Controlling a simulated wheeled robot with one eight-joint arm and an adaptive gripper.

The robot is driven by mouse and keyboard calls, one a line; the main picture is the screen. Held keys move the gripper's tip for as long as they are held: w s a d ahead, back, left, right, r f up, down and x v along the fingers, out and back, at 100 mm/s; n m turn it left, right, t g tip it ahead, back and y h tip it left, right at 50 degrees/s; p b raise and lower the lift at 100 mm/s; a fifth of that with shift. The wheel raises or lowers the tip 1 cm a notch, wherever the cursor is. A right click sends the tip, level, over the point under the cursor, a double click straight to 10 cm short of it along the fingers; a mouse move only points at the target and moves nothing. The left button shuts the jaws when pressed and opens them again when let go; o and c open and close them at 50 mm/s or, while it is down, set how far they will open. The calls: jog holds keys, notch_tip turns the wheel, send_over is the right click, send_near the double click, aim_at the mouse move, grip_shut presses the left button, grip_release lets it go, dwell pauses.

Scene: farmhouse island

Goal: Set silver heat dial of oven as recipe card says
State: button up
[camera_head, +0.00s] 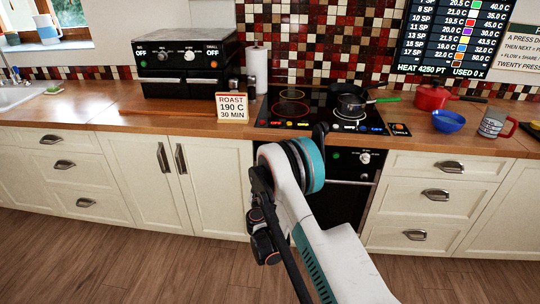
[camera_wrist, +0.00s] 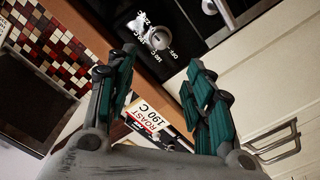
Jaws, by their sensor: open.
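The recipe card (camera_head: 232,106) stands upright on the counter and reads ROAST, 190 C, 30 MIN. It also shows, tilted, between my fingers in the wrist view (camera_wrist: 150,119). A silver dial (camera_head: 365,157) sits on the black front of the oven (camera_head: 340,198) below the hob. In the wrist view a silver dial (camera_wrist: 159,38) with white temperature marks lies just beyond my fingertips; its exact setting is too small to read. My gripper (camera_wrist: 163,60) is open and empty, with the dial apart from both fingers. In the head view my arm hides part of the oven front.
A black appliance (camera_head: 188,65) with dials marked OFF stands on the left counter. The hob (camera_head: 277,110) holds a dark pan (camera_head: 351,104). A red pot (camera_head: 431,97), blue bowl (camera_head: 447,121) and mug (camera_head: 492,123) stand at right. Cabinet drawers flank the oven; the floor is clear.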

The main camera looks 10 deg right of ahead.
jog(key=b+x, duration=0.4)
jog(key=x, duration=0.9)
jog(key=shift+w+f, duration=0.15)
jog(key=shift+d, duration=0.1)
jog(key=c, duration=1.1)
